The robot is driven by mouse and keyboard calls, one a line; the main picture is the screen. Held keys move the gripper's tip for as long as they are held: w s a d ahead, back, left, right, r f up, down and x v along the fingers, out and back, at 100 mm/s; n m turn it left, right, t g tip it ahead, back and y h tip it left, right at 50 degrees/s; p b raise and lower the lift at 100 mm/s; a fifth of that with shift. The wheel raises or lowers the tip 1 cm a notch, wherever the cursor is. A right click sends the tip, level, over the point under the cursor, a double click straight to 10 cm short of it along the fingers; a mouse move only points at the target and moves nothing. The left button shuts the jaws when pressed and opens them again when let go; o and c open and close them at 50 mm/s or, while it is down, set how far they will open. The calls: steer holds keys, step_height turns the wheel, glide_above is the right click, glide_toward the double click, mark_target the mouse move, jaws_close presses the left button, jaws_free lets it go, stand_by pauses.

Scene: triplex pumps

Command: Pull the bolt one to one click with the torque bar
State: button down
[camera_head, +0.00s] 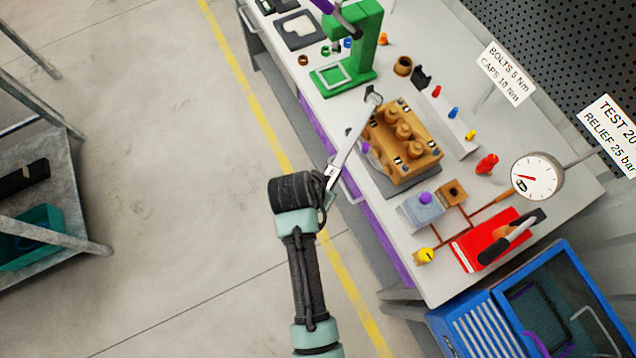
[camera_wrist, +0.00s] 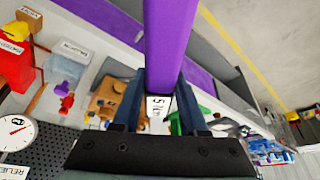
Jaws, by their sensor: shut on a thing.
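The tan pump block (camera_head: 415,148) sits on a grey base on the bench, with round bosses and small dark bolts on its top. Part of it also shows in the wrist view (camera_wrist: 106,98). My gripper (camera_head: 325,190) is shut on the torque bar (camera_head: 350,140), in front of the bench edge. The bar slants up and right to its head at the block's upper-left corner. I cannot tell whether the head is seated on a bolt. In the wrist view the bar's purple handle (camera_wrist: 170,45) and its "5 Nm" label (camera_wrist: 158,106) show between my fingers.
A green press (camera_head: 362,50) stands behind the block. A pressure gauge (camera_head: 537,177), a red hand pump (camera_head: 490,242) and a grey-blue box (camera_head: 421,212) stand to the right.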

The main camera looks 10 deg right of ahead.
steer(key=shift+r, duration=0.15)
steer(key=shift+r+p, duration=2.95)
steer(key=shift+p, duration=0.1)
